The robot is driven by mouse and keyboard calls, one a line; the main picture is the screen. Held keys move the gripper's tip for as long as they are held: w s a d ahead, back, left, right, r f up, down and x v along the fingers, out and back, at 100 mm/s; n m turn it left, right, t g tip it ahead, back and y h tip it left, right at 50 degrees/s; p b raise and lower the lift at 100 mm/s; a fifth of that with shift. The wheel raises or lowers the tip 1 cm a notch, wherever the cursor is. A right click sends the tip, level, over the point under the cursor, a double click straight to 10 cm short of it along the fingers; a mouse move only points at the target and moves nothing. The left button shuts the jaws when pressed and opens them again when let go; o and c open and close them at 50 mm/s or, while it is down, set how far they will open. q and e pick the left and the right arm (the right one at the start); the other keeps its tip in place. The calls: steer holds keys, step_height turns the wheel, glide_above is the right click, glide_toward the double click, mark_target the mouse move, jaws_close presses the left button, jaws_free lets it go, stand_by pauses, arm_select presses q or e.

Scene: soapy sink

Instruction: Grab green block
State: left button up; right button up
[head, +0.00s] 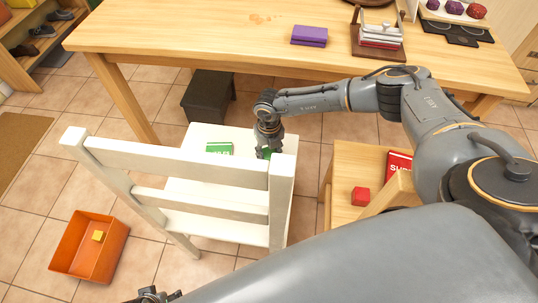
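A green block (265,153) is on the seat of the white chair (205,191), near the seat's right side. It is small in view and partly covered by my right gripper. My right gripper (268,147) points down at the green block, its fingers overlapping it in the picture. I cannot tell whether the fingers are around the block, touching it or shut. My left gripper (155,297) shows only in part at the bottom edge, low and away from the chair, and its fingers are not clear.
A green and white box (219,148) lies on the seat, left of the block. The chair back stands in front. A red cube (360,196) and a red box (398,163) are on the wooden chair at right. An orange bin (74,262) with a yellow block (98,236) stands on the floor.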

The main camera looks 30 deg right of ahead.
steer(key=shift+c, duration=1)
